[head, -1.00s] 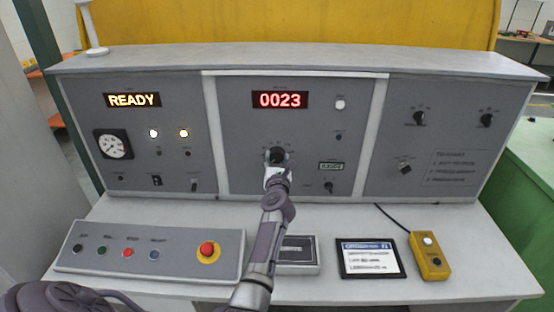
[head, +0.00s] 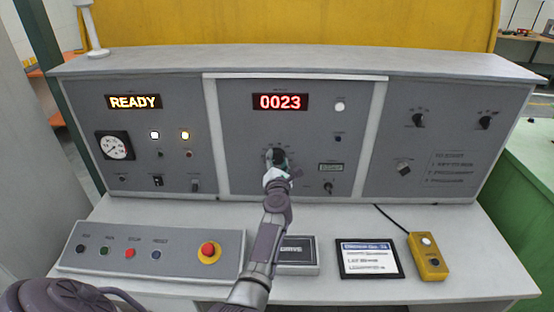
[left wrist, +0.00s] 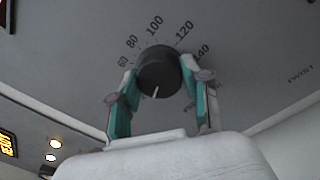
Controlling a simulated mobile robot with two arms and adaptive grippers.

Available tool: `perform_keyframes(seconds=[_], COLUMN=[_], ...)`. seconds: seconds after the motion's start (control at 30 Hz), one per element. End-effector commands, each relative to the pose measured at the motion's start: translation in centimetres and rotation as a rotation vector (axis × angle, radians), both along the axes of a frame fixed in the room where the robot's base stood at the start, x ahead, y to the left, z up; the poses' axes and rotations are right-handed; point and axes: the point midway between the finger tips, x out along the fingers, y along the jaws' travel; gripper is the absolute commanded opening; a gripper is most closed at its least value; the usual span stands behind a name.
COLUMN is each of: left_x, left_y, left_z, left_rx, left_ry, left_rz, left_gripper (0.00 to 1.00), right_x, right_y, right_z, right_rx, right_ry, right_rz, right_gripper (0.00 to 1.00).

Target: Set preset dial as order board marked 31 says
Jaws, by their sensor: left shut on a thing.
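The preset dial is a round black knob (head: 278,156) on the middle panel, below the red display reading 0023. In the left wrist view the black knob (left wrist: 158,74) has a white line on its near lower side, and scale numbers from 60 to 140 arc above it. My left gripper (head: 277,164) is at the knob, with its teal-padded fingers (left wrist: 158,88) on either side, shut on it. The order board is a framed white card (head: 368,261) with a blue header on the desk; its small text is too blurred to read surely. My right gripper is out of view.
A sloped button box (head: 150,254) with a red emergency button (head: 208,252) lies left on the desk. A DRIVE box (head: 297,251) sits beside my left arm. A yellow corded pendant (head: 429,257) stands right of the board. Other knobs and switches are on the panels.

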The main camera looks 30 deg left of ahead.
Motion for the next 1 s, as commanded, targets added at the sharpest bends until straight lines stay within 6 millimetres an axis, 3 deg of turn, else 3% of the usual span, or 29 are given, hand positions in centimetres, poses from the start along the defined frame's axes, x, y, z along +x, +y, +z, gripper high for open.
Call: perform_keyframes(seconds=[0.37,0.9,0.93,1.0], left_x=[0.02,0.03,0.04,0.03], left_y=[0.04,0.04,0.04,0.03], left_z=[0.11,0.1,0.11,0.09], left_rx=[0.156,0.182,0.182,0.182], left_ry=[0.093,0.108,0.108,0.108], left_rz=[0.0,0.0,0.0,0.0], left_gripper=[0.13,0.13,0.49,0.61], right_x=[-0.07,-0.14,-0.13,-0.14], right_y=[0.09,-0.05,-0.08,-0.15], right_z=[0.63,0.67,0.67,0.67], right_rx=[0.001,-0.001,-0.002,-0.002], right_ry=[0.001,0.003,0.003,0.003], right_rz=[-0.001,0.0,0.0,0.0], right_gripper=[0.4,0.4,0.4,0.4])
